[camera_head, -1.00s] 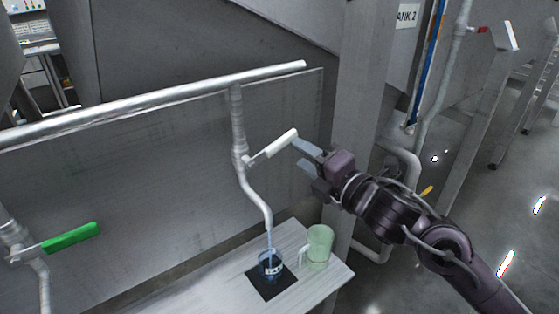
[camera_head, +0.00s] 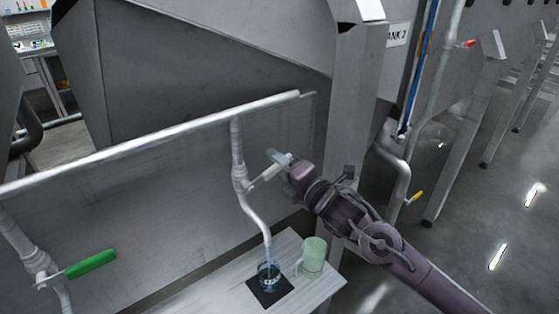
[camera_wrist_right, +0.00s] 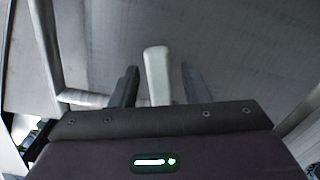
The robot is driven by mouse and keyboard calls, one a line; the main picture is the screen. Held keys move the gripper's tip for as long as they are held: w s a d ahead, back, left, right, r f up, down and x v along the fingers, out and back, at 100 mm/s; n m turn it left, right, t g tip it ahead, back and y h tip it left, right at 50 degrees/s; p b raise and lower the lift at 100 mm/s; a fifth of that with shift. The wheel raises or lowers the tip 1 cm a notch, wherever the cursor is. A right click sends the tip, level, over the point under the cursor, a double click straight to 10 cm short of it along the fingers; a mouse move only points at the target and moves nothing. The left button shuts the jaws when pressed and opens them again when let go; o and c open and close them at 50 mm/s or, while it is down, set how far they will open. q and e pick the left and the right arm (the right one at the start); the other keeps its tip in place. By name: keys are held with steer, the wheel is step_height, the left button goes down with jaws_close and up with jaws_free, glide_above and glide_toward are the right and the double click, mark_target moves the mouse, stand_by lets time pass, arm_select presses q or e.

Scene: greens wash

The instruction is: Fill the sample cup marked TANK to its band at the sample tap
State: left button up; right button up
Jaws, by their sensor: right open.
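The sample tap (camera_head: 238,168) comes down from a horizontal pipe and ends in a curved spout. A thin bluish stream runs from the spout into a clear blue cup (camera_head: 268,280) standing on a black mat (camera_head: 285,290); its marking and level are too small to read. The tap's white handle (camera_head: 263,179) points up and right. My right gripper (camera_head: 279,159) is at the handle's end, open. In the right wrist view the white handle (camera_wrist_right: 157,75) lies between its two fingers (camera_wrist_right: 160,86), with gaps on both sides. My left gripper is out of view.
A pale green mug (camera_head: 314,256) stands right of the mat on the light bench (camera_head: 218,298). A second tap with a green handle (camera_head: 91,264) is at the lower left. A grey post (camera_head: 355,90) rises behind my right arm.

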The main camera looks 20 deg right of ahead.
jaws_close()
stand_by(0.3)
steer(key=shift+w+d+f+m+b, duration=0.1)
steer(key=shift+d+f+m+b, duration=0.05)
steer(key=shift+f+m+b, duration=0.6)
steer(key=shift+f+m, duration=0.6)
steer(key=shift+m, duration=0.55)
jaws_free()
steer(key=shift+d, duration=0.1)
